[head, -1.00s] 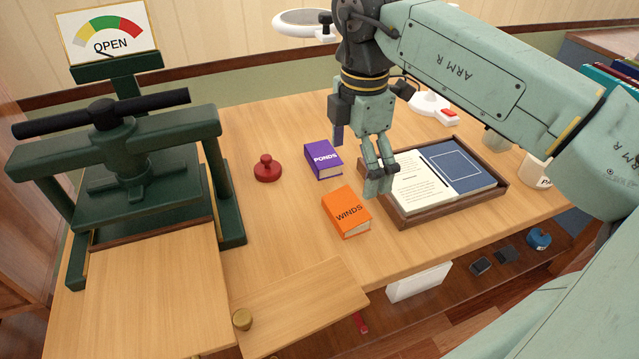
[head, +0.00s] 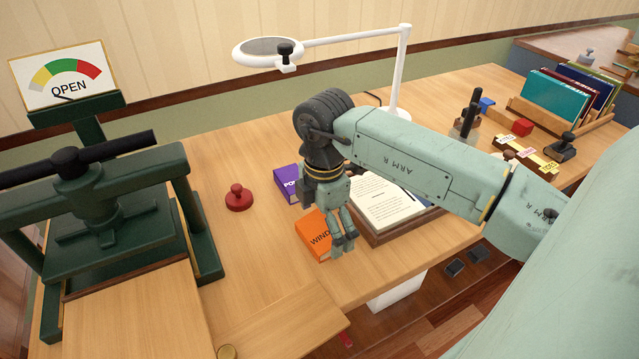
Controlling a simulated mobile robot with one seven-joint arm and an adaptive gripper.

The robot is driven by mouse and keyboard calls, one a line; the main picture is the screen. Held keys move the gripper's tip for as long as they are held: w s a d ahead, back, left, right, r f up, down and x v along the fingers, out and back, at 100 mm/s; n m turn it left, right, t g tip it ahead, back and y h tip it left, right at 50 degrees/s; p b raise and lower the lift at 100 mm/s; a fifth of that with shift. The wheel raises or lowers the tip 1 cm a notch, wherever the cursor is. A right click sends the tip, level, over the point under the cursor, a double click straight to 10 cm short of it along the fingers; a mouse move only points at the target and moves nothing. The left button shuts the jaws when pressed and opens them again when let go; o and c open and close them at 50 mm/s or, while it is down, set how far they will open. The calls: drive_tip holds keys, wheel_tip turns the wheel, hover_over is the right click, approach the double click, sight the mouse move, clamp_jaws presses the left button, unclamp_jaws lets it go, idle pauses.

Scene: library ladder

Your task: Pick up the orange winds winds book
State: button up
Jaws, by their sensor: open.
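The orange WINDS book (head: 314,238) lies on the wooden table, left of the tray with the open book. My gripper (head: 344,248) points down at the right side of the orange book and hides part of its cover. It is open and empty. I cannot tell how high the fingertips are above the book or whether they touch it. The purple PONDS book (head: 287,184) lies just behind the orange book, partly hidden by my gripper.
A dark green press (head: 95,205) stands at the left, and a red knobbed stamp (head: 238,198) sits between it and the books. The wooden tray (head: 395,232) is close on the right. A white lamp (head: 400,75) stands behind. Table left of the orange book is clear.

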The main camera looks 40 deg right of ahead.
drive_tip(key=shift+f, duration=0.2)
drive_tip(key=shift+c, duration=0.6)
drive_tip(key=c, duration=1.1)
